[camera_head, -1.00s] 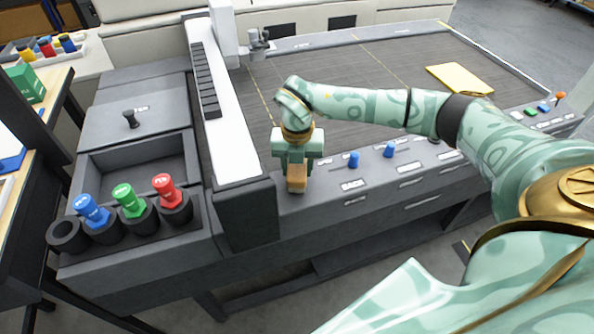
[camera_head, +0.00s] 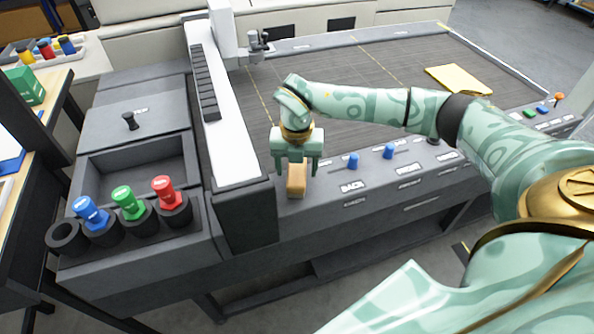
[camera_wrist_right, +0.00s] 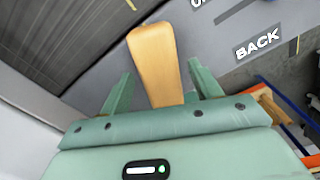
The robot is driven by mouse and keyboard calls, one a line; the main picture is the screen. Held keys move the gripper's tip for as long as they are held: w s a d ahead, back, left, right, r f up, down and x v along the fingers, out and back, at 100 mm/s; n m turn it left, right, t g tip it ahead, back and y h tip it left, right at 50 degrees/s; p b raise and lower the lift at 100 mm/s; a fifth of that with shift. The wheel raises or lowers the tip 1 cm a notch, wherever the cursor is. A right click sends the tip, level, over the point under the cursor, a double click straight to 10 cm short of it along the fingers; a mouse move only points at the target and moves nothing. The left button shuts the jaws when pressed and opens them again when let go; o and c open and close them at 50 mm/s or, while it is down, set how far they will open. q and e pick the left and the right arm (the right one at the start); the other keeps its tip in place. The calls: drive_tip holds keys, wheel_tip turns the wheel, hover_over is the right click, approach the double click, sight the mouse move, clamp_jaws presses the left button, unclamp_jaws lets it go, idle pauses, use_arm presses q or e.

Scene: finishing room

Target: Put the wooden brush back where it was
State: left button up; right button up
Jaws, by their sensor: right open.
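The wooden brush (camera_head: 297,180) stands on the grey front ledge of the machine, just left of the BACK label. My right gripper (camera_head: 294,170) is right above it, pointing down, with its jaws open and one finger on each side of the brush. In the right wrist view the brush (camera_wrist_right: 155,62) lies between the two spread green fingers (camera_wrist_right: 160,95), with a visible gap to each. Its lower end is hidden by the gripper body. My left gripper is not in view.
A white gantry beam (camera_head: 222,110) stands close left of the gripper. Blue knobs (camera_head: 353,161) sit to the right on the ledge. Red, green and blue bottles stand in a holder (camera_head: 66,237) at the left. A yellow folder (camera_head: 459,79) lies on the machine bed.

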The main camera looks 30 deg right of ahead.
sight(297, 169)
wheel_tip(297, 169, up, 10)
drive_tip(key=p, duration=0.1)
